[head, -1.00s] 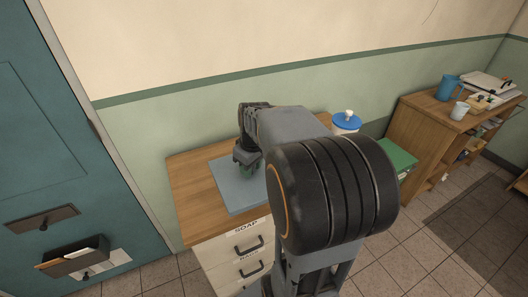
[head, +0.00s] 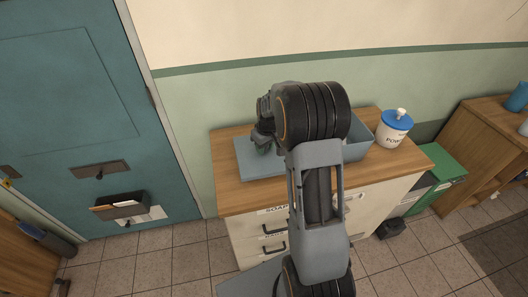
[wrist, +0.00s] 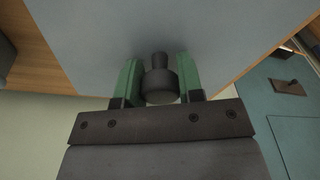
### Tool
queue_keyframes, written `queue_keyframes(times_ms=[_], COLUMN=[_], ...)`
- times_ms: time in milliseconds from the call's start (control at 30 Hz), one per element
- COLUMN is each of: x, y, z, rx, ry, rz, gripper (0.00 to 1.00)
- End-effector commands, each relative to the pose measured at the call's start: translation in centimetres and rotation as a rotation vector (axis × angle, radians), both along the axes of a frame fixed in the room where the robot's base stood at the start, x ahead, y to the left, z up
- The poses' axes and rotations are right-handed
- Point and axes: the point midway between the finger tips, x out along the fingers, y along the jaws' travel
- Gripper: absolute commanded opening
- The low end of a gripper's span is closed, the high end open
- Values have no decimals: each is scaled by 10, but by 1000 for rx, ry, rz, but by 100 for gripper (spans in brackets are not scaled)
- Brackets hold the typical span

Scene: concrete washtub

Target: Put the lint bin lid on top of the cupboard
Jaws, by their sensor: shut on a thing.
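The lint bin lid (head: 246,167) is a flat blue-grey square plate with a dark round knob (wrist: 160,86). My gripper (head: 263,147) is shut on the knob. In the wrist view, the green fingers of my gripper (wrist: 157,84) stand on both sides of the knob, and the plate spreads out beyond them. The lid is level at the left part of the cupboard's wooden top (head: 228,193); I cannot tell whether it touches it. My arm hides part of the cupboard and the lid's right side.
A blue-grey open box (head: 357,142) stands on the cupboard right of my arm, with a white jar with a blue lid (head: 394,128) beside it. A green bin (head: 446,166) stands right of the cupboard. A teal door (head: 70,100) is at the left.

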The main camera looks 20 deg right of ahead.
Motion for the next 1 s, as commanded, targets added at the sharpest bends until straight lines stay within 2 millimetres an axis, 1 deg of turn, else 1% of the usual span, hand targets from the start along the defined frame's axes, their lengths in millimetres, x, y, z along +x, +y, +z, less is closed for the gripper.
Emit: queue_keyframes(times_ms=[133,300,367,600,767,800,1000], x=[6,4,4,5,5,5,5], y=[1,1,1,1,1,1,1], z=[-9,-31,-36,-37,-41,-40,-39], rx=[1,1,0,0,0,0,0], ry=[3,3,3,0,0,0,1], rz=[1,0,1,1,0,0,0], gripper=[10,10,10,10,10,38,58])
